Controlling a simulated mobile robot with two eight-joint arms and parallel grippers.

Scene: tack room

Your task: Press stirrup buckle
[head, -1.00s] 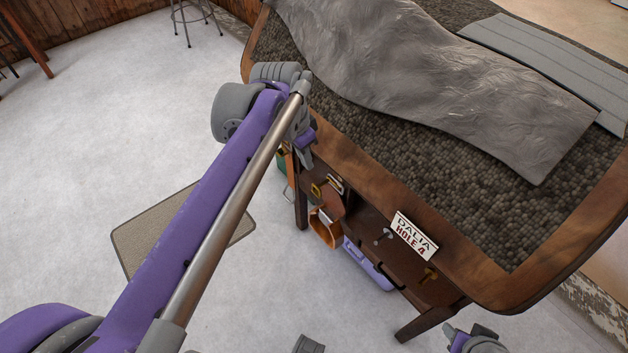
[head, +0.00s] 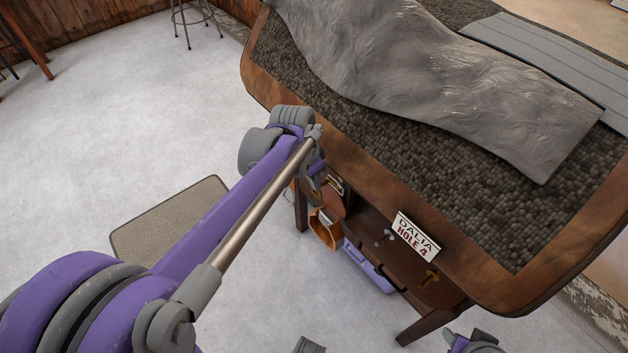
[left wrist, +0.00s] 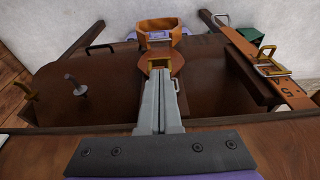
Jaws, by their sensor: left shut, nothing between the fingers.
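An orange stirrup (head: 324,231) hangs below the table edge on a brown leather piece. It also shows in the left wrist view (left wrist: 173,30). A brass buckle (left wrist: 159,62) sits on that leather, right at my left fingertips in the left wrist view. My left gripper (left wrist: 161,80) is shut and empty, its tips overlapping the near part of the buckle. I cannot tell whether they touch it. In the head view my left gripper (head: 317,190) is small and mostly hides the buckle. My right gripper's fingers do not show.
A second strap with a brass buckle (left wrist: 272,62) lies on the right in the left wrist view. A purple box (head: 368,267) lies below.

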